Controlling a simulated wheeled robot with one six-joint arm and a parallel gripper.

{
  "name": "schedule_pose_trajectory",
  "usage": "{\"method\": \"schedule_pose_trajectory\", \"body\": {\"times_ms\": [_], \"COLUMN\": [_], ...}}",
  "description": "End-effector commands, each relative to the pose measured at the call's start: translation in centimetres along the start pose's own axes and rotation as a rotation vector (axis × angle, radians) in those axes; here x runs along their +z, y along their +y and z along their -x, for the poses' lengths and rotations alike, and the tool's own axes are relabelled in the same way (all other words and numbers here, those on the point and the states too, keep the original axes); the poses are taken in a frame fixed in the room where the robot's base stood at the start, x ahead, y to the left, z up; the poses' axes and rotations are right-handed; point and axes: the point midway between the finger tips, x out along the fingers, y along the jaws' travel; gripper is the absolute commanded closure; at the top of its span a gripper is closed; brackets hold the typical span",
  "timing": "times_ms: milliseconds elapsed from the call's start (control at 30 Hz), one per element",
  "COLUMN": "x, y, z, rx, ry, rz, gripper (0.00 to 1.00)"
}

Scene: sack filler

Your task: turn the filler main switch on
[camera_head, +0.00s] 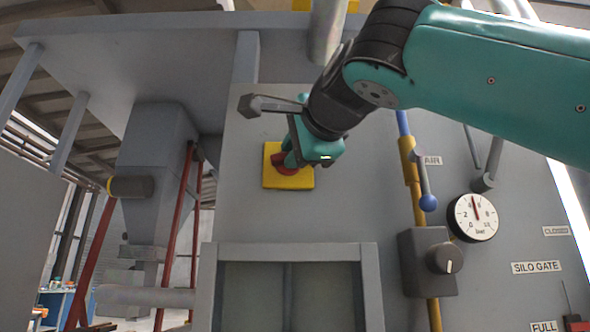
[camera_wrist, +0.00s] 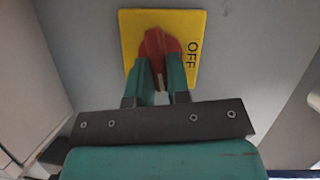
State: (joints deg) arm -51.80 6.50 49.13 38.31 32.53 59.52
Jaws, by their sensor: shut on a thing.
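The main switch is a red rotary knob (camera_wrist: 155,43) on a yellow square plate (camera_wrist: 130,20) fixed to the grey machine panel. The plate also shows in the head view (camera_head: 300,183), with the knob (camera_head: 280,167) partly hidden by my gripper. The word OFF (camera_wrist: 192,55) stands sideways on the plate, right of the knob in the wrist view. My gripper (camera_wrist: 160,70) is shut on the knob's grip, one teal finger on each side. A pale mark shows on the grip between the fingers. An ON label is not visible.
Right of the switch are a yellow pipe with a blue-ended lever (camera_head: 428,202), a dark box with a round knob (camera_head: 441,258) and a pressure gauge (camera_head: 473,217). A framed grey opening (camera_head: 370,285) lies below. A grey bar (camera_head: 268,104) sticks out above the switch.

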Motion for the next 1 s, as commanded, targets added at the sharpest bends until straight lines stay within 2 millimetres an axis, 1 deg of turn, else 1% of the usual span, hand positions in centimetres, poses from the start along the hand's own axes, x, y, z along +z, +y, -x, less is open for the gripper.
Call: {"method": "schedule_pose_trajectory", "body": {"times_ms": [33, 200, 400, 933, 967, 1000], "x": [0.17, 0.19, 0.18, 0.16, 0.16, 0.15], "y": [0.65, 0.63, 0.54, 0.42, 0.42, 0.42], "z": [-0.09, -0.11, -0.1, -0.1, -0.1, -0.09], "rx": [-0.008, -0.041, -0.063, -0.072, -0.072, -0.072], "ry": [-0.002, -0.002, -0.002, -0.002, -0.002, -0.001], "rz": [-0.027, -0.11, -0.166, -0.188, -0.188, -0.189], "gripper": [1.0, 1.0, 1.0, 1.0, 0.81, 0.72]}}
